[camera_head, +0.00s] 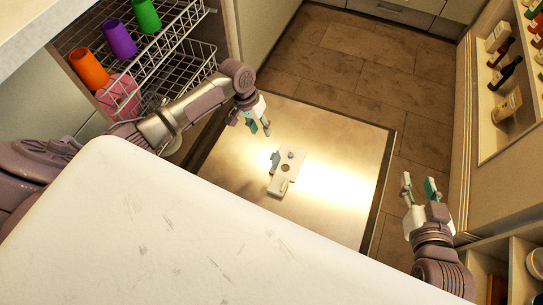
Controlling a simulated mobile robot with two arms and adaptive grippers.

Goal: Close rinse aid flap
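The dishwasher door (330,140) lies open and flat, its metal inner face up. The detergent and rinse aid dispenser (294,166) sits in its middle, a pale plate with a round knob and a round dark opening. A blue-grey piece (275,159) stands up at its left side, and a white piece (277,187) is at its lower end. I cannot tell for sure which one is the rinse aid flap. My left gripper (259,125) is above the door, up and left of the dispenser, open and empty. My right gripper (419,186) is open and empty, right of the door.
Wire racks (176,62) at the upper left hold an orange cup (88,69), a purple cup (119,38), a green cup (146,15) and a pink item (119,96). A shelf with bottles (506,76) stands at right. My white body covers the front.

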